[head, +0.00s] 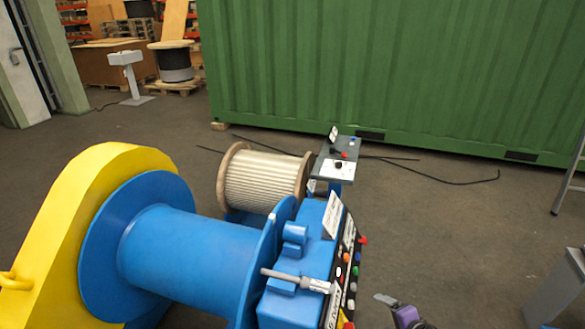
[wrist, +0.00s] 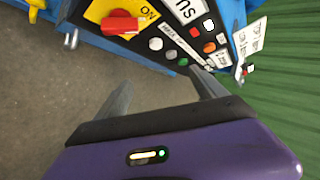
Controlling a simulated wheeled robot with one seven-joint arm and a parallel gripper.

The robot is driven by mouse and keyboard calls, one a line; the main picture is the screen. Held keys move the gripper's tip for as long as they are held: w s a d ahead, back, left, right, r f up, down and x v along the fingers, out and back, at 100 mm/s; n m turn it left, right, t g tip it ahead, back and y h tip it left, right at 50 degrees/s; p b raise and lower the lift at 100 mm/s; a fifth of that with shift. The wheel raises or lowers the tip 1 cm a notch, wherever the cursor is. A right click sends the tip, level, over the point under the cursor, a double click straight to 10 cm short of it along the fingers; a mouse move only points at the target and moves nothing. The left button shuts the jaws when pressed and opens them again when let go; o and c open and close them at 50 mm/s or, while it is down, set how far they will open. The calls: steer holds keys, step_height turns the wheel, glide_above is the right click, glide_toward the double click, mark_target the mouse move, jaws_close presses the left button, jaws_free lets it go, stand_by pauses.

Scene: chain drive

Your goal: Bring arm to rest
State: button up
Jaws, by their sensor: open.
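My gripper (wrist: 165,90) is purple with two grey fingers, which are spread apart with nothing between them in the wrist view. In the head view my gripper (head: 393,305) shows only partly at the bottom edge, right of the blue winch (head: 190,255). The winch's black control panel (head: 345,262) carries several coloured buttons. In the wrist view the panel (wrist: 190,40) lies beyond the fingertips, with a red switch (wrist: 121,24) on a yellow plate. I cannot tell the exact gap between the fingertips and the panel.
A lever (head: 295,279) sticks out on the blue housing. A rope reel (head: 265,182) and a small control stand (head: 338,163) are behind the winch. A green container (head: 400,75) closes off the back. Grey metal legs (head: 560,285) stand at right.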

steer(key=s+d+r+n+t+h+b, duration=0.1)
steer(key=s+r+n+t+h, duration=0.15)
steer(key=s, duration=0.35)
steer(key=s+d+r+n+t+h+b, duration=0.1)
steer(key=s+d+r+n+t+h, duration=0.1)
steer(key=s+r+n, duration=0.3)
steer(key=s+a+r+n+b, duration=0.1)
steer(key=s+a+r+n, duration=0.1)
steer(key=s, duration=0.8)
steer(key=s+a+r+n+y+b, duration=0.1)
steer(key=s+a+r, duration=0.4)
steer(key=s, duration=0.6)
steer(key=s+a+r+n+b, duration=0.2)
steer(key=s+a+r+n, duration=0.1)
steer(key=s, duration=0.8)
steer(key=shift+s+a+r+t+y, duration=0.2)
steer(key=shift+r+t+y, duration=0.2)
steer(key=shift+r, duration=0.45)
